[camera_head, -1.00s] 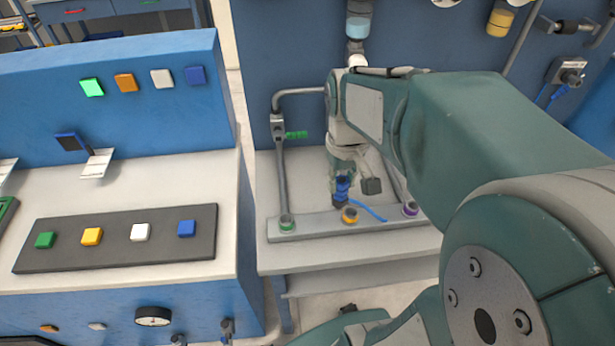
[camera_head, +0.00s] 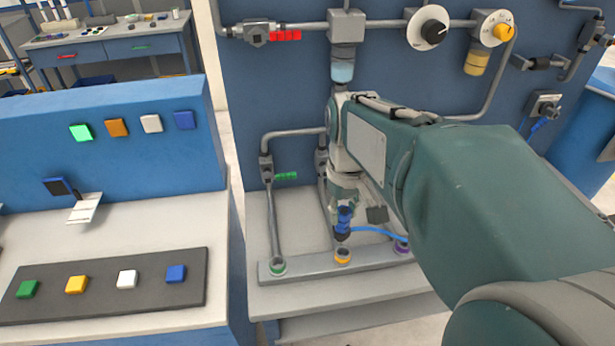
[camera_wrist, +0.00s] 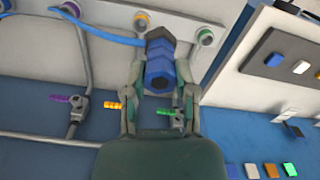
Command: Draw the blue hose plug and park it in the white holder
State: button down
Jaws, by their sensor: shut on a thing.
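The blue hose plug (camera_head: 343,220) is upright in my gripper (camera_head: 345,200), close above the orange-ringed socket (camera_head: 343,257); I cannot tell the exact gap. In the wrist view the plug (camera_wrist: 160,66) sits between the two fingers of my gripper (camera_wrist: 160,78), which are shut on it. A blue hose (camera_head: 378,232) runs from the plug to the right. A white bracket (camera_head: 85,208) on the left bench may be the white holder; I cannot tell for sure.
Green-ringed (camera_head: 278,268) and purple-ringed (camera_head: 401,247) sockets flank the orange one on a grey rail. A grey pipe with a green handle (camera_head: 286,176) stands left of my gripper. The left bench carries a dark panel (camera_head: 105,288) with coloured buttons.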

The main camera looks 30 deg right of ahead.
jog(key=shift+r, duration=2.7)
